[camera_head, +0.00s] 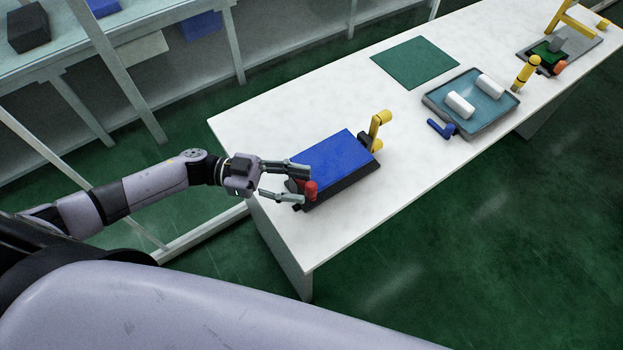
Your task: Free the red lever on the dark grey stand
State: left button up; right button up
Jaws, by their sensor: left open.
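The red lever (311,190) is a short upright piece at the near left end of the dark grey stand (350,183). A blue block or plate (335,158) covers most of the stand's top. A yellow lever (378,128) stands up at the stand's far right end. My left gripper (304,186) is open, with its two fingertips around or just beside the red lever. I cannot tell whether they touch it. The lever's foot is partly hidden. My right gripper is not in view.
The white table (260,140) also holds a green mat (415,62), a grey-blue tray (470,118) with two white rolls, a blue handle (441,129), a yellow piece (527,72) and a far grey plate (585,45). A shelf (200,65) stands at the left.

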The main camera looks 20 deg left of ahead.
aim_at(311, 187)
pick_arm(q)
jog(key=d, duration=0.3)
jog(key=shift+w+p, duration=0.2)
jog(key=shift+p, duration=0.1)
jog(key=shift+d, duration=0.25)
jog(key=c, duration=0.4)
grip_shut()
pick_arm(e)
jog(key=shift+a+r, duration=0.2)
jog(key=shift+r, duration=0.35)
